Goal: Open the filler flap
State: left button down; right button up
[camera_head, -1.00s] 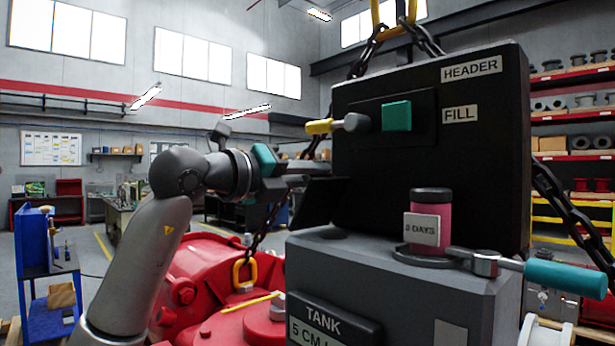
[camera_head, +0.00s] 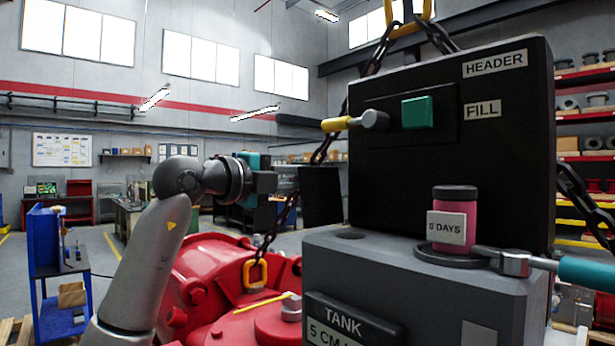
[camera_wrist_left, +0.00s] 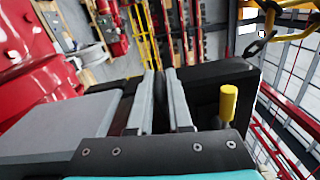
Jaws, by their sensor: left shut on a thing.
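The black header box (camera_head: 470,150) stands on the grey tank block (camera_head: 400,265). A dark panel (camera_head: 320,195), seemingly the flap, stands out at the box's left side in the head view. A yellow-tipped lever (camera_head: 355,122) and a teal block (camera_head: 417,112) sit on the box's front plate, beside the FILL label (camera_head: 482,109). My left gripper (camera_head: 272,183) is left of the panel; its fingertips are hard to see there. In the left wrist view, the fingers (camera_wrist_left: 160,85) close on a thin dark edge, seemingly the panel's. The yellow tip (camera_wrist_left: 228,102) is to their right.
A pink jar (camera_head: 455,205) sits in a ring holder with a teal handle (camera_head: 585,270). Chains (camera_head: 575,195) flank the box. Red machinery (camera_head: 215,270) lies below my left arm.

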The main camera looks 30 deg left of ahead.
pick_arm(q)
jog(key=shift+w+a+f, duration=0.1)
jog(key=shift+w+f, duration=0.05)
jog(key=shift+f, duration=0.3)
jog(key=c, duration=0.9)
grip_release()
jog(key=shift+r, duration=0.15)
jog(key=b+v, duration=0.6)
jog(key=v, duration=0.9)
jog(key=shift+s+r, duration=0.2)
